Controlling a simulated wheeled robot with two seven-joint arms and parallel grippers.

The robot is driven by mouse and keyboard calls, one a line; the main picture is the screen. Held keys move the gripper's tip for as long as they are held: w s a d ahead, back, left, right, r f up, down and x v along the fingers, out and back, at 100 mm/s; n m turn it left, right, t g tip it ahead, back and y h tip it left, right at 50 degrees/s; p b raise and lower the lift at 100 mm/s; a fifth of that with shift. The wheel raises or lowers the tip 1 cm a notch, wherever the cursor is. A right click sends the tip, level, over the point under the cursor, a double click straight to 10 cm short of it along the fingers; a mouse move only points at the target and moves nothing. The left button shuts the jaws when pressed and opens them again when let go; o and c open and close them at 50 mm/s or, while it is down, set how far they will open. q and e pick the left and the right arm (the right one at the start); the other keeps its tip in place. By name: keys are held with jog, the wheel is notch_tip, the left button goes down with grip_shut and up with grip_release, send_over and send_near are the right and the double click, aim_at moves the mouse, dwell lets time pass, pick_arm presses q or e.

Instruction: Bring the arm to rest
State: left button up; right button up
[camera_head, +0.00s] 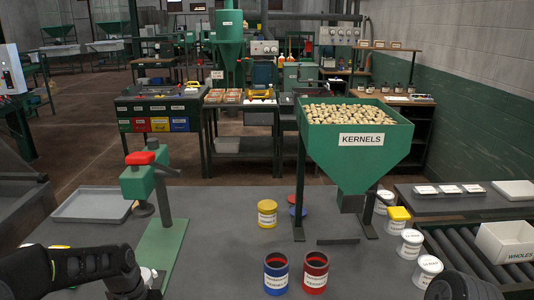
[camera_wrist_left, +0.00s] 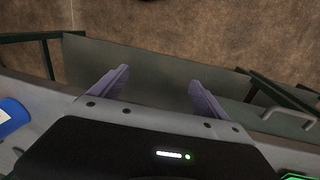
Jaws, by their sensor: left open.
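My left arm (camera_head: 70,268) comes in from the left at the bottom of the head view, over the near left part of the grey bench. Its gripper is not clearly seen there. In the left wrist view, my left gripper (camera_wrist_left: 158,86) has its two purple-grey fingers spread wide apart with nothing between them. Beyond the fingers are a dark grey panel (camera_wrist_left: 150,70) and brown floor. A dark part of my right arm (camera_head: 462,286) shows at the bottom right of the head view; its fingers are out of sight.
A blue can (camera_head: 276,274) and a red can (camera_head: 315,272) stand on the bench (camera_head: 215,230) front. A green press (camera_head: 150,190) stands close beyond my left arm. A kernel-filled green hopper (camera_head: 358,140) stands right of centre. A yellow can (camera_head: 267,214) is mid-bench.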

pick_arm(q)
jog(key=s+d+f+n+h, duration=0.1)
jog(key=s+d+f, duration=0.5)
jog(key=f, duration=0.4)
jog(key=s+d+f+h, duration=0.1)
jog(key=s+d+f, duration=0.55)
jog(key=f, duration=0.25)
jog(key=s+d+f+n, duration=0.1)
jog(key=s+d+f, duration=0.15)
jog(key=s, duration=0.45)
jog(key=s+d+f+n, duration=0.1)
jog(key=s+d+f, duration=0.1)
jog(key=s+d, duration=0.3)
jog(key=shift+w+d+r+m+h, duration=0.15)
jog(key=shift+w+d+r+m, duration=0.15)
jog(key=shift+w+d+r, duration=0.2)
jog(key=shift+w+d+r+m+h, duration=0.15)
jog(key=shift+w+d+r+m, duration=0.15)
jog(key=shift+w, duration=0.25)
